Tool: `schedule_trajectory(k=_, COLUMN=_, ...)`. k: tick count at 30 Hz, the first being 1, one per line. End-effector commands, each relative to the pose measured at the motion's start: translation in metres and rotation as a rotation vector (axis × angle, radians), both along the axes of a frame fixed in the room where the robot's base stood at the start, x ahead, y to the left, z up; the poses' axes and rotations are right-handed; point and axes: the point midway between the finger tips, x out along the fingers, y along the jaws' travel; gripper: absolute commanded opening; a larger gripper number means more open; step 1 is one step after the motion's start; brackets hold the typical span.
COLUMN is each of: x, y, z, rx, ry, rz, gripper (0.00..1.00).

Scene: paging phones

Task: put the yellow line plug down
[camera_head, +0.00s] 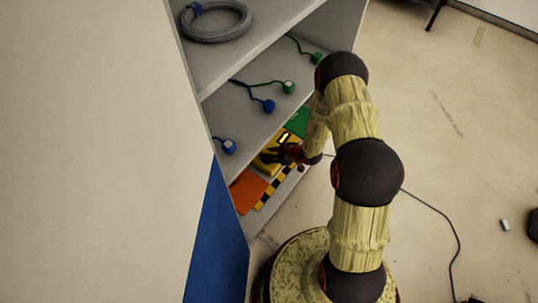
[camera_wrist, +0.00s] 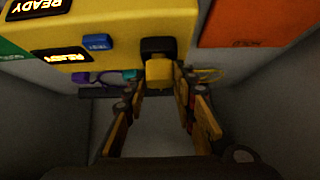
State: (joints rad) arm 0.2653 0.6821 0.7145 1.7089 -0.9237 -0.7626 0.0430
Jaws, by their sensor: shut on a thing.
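The yellow line plug (camera_wrist: 159,72) is between the fingertips of my gripper (camera_wrist: 159,82) in the wrist view, and the gripper is shut on it. The plug is right below a black socket (camera_wrist: 158,46) on a yellow panel (camera_wrist: 205,9); I cannot tell whether they touch. A yellow cord (camera_wrist: 210,76) shows to the right of the fingers. In the head view my gripper (camera_head: 284,154) is at the yellow panel (camera_head: 266,164) on the low shelf; the plug cannot be made out there.
An orange panel (camera_head: 247,190) and a green panel (camera_head: 299,121) flank the yellow one. A blue plug (camera_wrist: 97,41), a purple plug (camera_wrist: 81,77) and a teal plug (camera_wrist: 130,75) are left of my gripper. The shelf above holds blue and green plugs; a grey coil (camera_head: 216,34) is higher.

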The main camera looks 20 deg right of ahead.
Motion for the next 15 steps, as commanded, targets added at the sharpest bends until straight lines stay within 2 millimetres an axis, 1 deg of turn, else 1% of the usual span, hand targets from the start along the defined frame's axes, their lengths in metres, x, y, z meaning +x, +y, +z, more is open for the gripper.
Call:
schedule_trajectory(k=4, x=0.0005, y=-0.0002, z=0.0017, rx=0.0, ry=-0.001, rz=0.001, gripper=0.01)
schedule_trajectory(k=10, x=0.0002, y=-0.0001, z=-0.0044, rx=0.001, ry=-0.001, rz=0.0, gripper=0.01)
schedule_trajectory(k=11, x=0.0002, y=-0.0001, z=-0.004, rx=0.0, ry=0.0, rz=0.0, gripper=0.28)
schedule_trajectory(k=15, x=0.0001, y=-0.0001, z=-0.0034, rx=-0.001, ry=0.0, rz=0.001, gripper=0.36)
